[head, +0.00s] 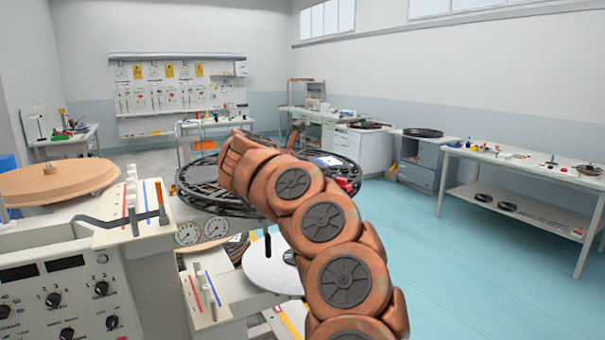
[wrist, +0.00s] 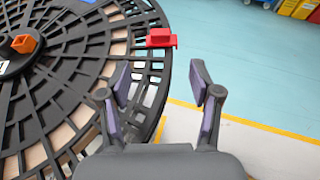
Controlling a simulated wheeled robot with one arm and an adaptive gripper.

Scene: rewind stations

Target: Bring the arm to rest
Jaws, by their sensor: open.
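My arm (head: 325,225) is copper-coloured with dark round caps. It reaches up from the bottom of the head view and bends left over a black slotted reel (head: 200,192). My gripper is hidden behind the arm in the head view. In the wrist view my gripper (wrist: 161,88) is open, with nothing between its purple-padded fingers. The left finger overlaps the rim of the black reel (wrist: 60,80) in that picture; the right finger is over the floor. I cannot tell the height above the reel.
A red block (wrist: 161,38) sits at the reel's rim, and an orange piece (wrist: 24,44) is near its hub. A control console (head: 70,285) stands at left. A long side table (head: 520,165) is at right. The teal floor (head: 450,270) between is clear.

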